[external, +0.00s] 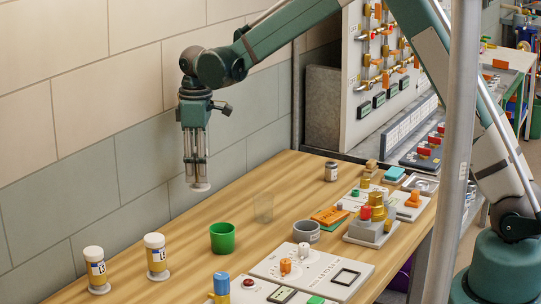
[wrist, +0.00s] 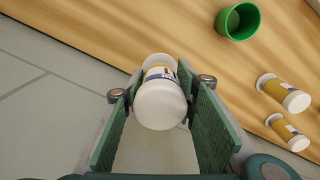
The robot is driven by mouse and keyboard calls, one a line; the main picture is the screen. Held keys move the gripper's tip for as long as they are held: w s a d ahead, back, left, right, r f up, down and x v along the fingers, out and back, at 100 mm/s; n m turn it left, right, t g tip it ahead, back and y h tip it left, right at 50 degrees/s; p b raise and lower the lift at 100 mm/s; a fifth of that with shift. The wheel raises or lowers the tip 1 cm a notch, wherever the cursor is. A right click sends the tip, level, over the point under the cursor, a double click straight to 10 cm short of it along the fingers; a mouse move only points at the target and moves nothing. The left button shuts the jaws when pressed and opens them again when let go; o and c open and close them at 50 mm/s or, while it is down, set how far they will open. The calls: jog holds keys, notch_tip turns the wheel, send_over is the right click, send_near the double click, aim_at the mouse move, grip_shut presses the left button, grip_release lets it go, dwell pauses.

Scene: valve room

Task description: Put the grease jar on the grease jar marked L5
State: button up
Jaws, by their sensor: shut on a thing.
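My gripper (external: 197,165) is shut on a grease jar (wrist: 161,98), high above the table's back edge near the wall. In the wrist view the jar has a white lid and a yellowish body with a label, between the green finger pads. In the external view the fingers mostly hide it; a white disc-like end (external: 200,187) shows below them. Two similar white-lidded yellow jars stand upright on the table at front left: one nearer (external: 97,272), one farther right (external: 157,258). Their small labels are hard to read, so I cannot tell surely which is L5.
A green cup (external: 222,238) stands right of the two jars. Bare table lies around the standing jars.

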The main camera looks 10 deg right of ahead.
jog(key=s+a+r, duration=0.3)
jog(key=s+a, duration=0.2)
jog(key=s, duration=0.3)
jog(key=s+a+r+p, duration=0.1)
jog(key=s+a+r, duration=0.3)
jog(key=s, duration=0.5)
jog(key=s+a+r+p, duration=0.1)
jog(key=s+a+r, duration=0.2)
jog(key=s+a, duration=0.3)
jog(key=s, duration=0.3)
jog(key=shift+s+a+r, duration=0.15)
jog(key=shift+s+r, duration=0.1)
jog(key=shift+r, duration=0.1)
jog(key=shift+f, duration=0.1)
send_over(154, 237)
jog(key=shift+f, duration=3.05)
jog(key=shift+f, duration=0.15)
jog(key=shift+f+p, duration=0.35)
jog(key=shift+f, duration=1.35)
jog(key=shift+f, duration=0.2)
